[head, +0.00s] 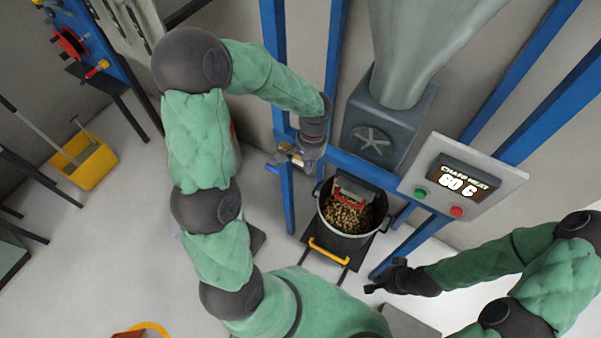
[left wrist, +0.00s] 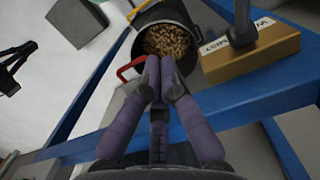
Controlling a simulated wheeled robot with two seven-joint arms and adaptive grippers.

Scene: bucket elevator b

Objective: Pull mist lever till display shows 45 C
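My left gripper (head: 293,157) is at the blue frame, left of the bucket. In the left wrist view its fingers (left wrist: 160,75) are together with nothing visible between them. A tan block (left wrist: 245,64) with a partly hidden label that seems to end in "MIST" sits on the blue beam right of the fingers. A dark grey bar (left wrist: 242,22) rises by it, apart from the fingers. My right gripper (head: 378,288) is low right of the bucket; its fingers are unclear.
A dark bucket (head: 343,240) of brownish pieces stands below the chute, with a yellow handle (head: 328,250). A red bar (left wrist: 128,70) shows left of the fingertips. Blue posts (head: 277,60) rise around the arm. A yellow bin (head: 84,165) stands far left.

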